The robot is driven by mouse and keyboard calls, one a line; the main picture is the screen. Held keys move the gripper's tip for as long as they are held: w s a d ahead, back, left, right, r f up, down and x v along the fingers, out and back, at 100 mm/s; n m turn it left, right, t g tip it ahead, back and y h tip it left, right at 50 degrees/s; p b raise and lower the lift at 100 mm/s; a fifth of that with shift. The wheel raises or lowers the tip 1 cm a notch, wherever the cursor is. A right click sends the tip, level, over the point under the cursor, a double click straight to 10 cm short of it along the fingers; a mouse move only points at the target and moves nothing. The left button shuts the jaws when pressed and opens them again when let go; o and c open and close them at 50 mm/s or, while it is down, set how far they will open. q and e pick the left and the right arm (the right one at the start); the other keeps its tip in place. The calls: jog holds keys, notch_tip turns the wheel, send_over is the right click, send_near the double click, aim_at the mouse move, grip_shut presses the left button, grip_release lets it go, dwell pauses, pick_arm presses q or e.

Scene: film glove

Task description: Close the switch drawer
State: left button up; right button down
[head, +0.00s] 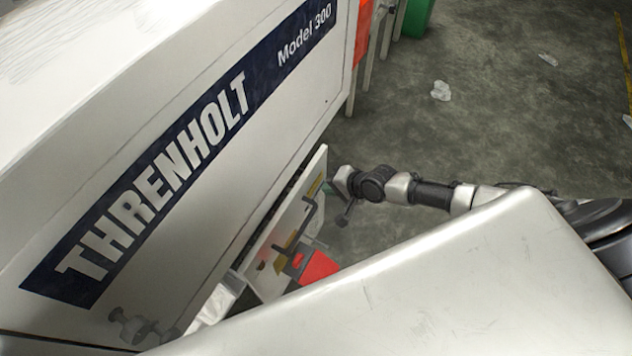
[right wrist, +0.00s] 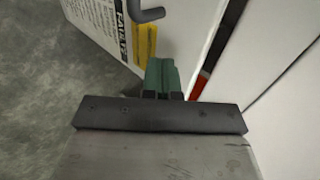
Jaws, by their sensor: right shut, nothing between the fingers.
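The switch drawer (head: 290,228) is a pale panel low on the side of the white cabinet, standing out from it, with a dark bar handle (head: 308,212) on its face. My right gripper (head: 330,188) is at the far end of the panel, close to its face. In the right wrist view, its green fingers (right wrist: 161,74) are shut together and empty, beside the panel (right wrist: 185,30), which bears a yellow label and a dark hooked handle (right wrist: 147,14). I cannot tell whether the fingers touch the panel. My left gripper is not in view.
The white cabinet (head: 175,75) marked THRENHOLT Model 300 fills the left. A red object (head: 317,267) is below the drawer's handle. Crumpled white scraps (head: 441,91) lie on open grey floor (head: 500,130) at the right. A green bin (head: 417,18) stands behind.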

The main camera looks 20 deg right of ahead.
aim_at(304, 174)
jog(key=shift+w+a, duration=0.9)
jog(key=shift+w, duration=0.25)
jog(key=shift+w+a, duration=0.4)
jog(key=shift+w, duration=0.1)
jog(key=w+a, duration=0.1)
jog(key=w+a+b, duration=0.1)
jog(key=w, duration=0.1)
jog(key=shift+w+a, duration=0.1)
jog(key=shift+a, duration=0.2)
jog(key=shift+w+a+f, duration=0.1)
jog(key=shift+w+a, duration=0.05)
jog(key=shift+w, duration=0.15)
jog(key=shift+s, duration=0.2)
